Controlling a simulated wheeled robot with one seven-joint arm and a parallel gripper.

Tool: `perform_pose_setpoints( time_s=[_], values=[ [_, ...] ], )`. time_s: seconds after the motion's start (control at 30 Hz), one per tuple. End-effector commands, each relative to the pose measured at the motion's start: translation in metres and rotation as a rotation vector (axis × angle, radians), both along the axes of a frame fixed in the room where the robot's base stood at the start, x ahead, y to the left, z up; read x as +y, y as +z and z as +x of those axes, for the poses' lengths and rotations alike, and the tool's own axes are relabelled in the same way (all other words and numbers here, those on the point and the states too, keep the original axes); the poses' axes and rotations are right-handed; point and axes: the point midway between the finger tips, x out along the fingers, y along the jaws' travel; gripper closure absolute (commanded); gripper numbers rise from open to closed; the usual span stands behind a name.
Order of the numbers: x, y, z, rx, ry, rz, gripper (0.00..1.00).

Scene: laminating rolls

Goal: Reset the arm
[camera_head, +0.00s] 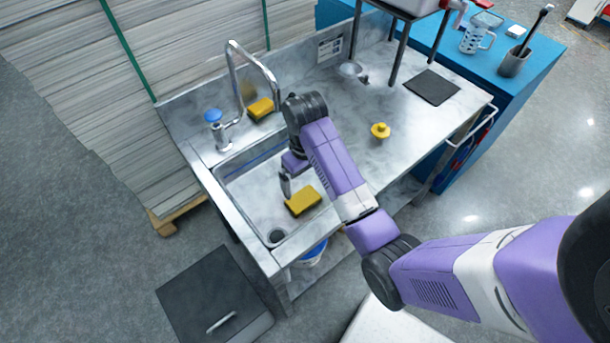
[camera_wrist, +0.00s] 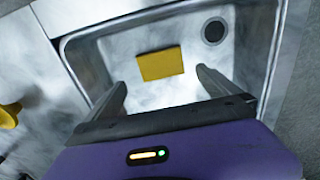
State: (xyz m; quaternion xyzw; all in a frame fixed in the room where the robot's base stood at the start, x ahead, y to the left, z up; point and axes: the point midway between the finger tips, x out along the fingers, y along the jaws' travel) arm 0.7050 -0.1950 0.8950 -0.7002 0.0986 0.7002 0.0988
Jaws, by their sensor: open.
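My gripper (camera_head: 286,186) hangs over the sink basin at the end of my purple arm. In the wrist view its two fingers (camera_wrist: 160,88) are spread apart with nothing between them. A yellow sponge (camera_head: 303,200) lies in the basin, just right of and below the gripper in the head view. The sponge also shows in the wrist view (camera_wrist: 160,63), beyond the fingertips and apart from them. The sink (camera_head: 236,201) is a steel basin with a dark round drain (camera_head: 277,236). My arm hides part of the basin and counter.
A tall faucet (camera_head: 232,85) with a blue knob (camera_head: 212,116) stands behind the basin, near a second yellow sponge (camera_head: 261,109). A yellow plug-like piece (camera_head: 380,130) and a dark mat (camera_head: 431,87) sit on the right counter. A blue table (camera_head: 532,70) holds a jug (camera_head: 478,38).

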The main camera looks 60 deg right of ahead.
Motion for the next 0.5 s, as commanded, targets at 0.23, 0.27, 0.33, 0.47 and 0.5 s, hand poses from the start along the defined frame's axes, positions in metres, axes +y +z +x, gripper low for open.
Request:
perform_pose_setpoints(
  time_s=[0.23,0.27,0.33,0.47,0.5],
  values=[
    [0.000,0.019,0.000,0.000,0.000,0.000,0.00],
    [0.000,0.019,0.000,0.000,0.000,0.000,0.00],
    [0.000,0.020,0.000,0.001,0.000,0.000,0.00],
    [0.000,0.019,0.000,0.001,0.000,0.000,0.00],
    [0.000,0.019,0.000,0.001,0.000,0.000,0.00]
  ],
)
